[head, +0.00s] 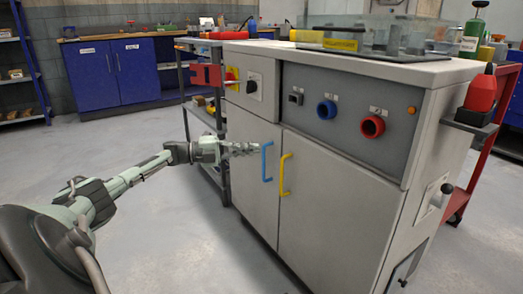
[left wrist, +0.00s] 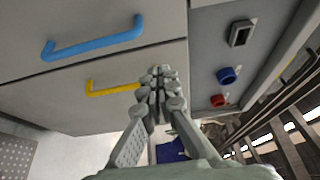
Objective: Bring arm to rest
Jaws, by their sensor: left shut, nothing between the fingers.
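My left gripper (head: 246,149) reaches in from the left in the head view, in front of the grey cabinet (head: 335,210). Its fingers are shut and empty, and they also show in the left wrist view (left wrist: 160,80). The fingertips appear close to the blue door handle (head: 267,162); I cannot tell the exact gap. In the left wrist view the blue handle (left wrist: 93,37) and the yellow handle (left wrist: 112,88) lie left of the fingers, and neither is gripped. Both cabinet doors look closed. My right gripper is in neither view.
The cabinet front carries a black switch (head: 254,86), a blue knob (head: 326,109) and a red knob (head: 372,127). A dark shelf cart (head: 187,80) stands behind it at left. Blue cupboards (head: 110,75) stand farther back. The floor (head: 160,222) near my left arm is clear.

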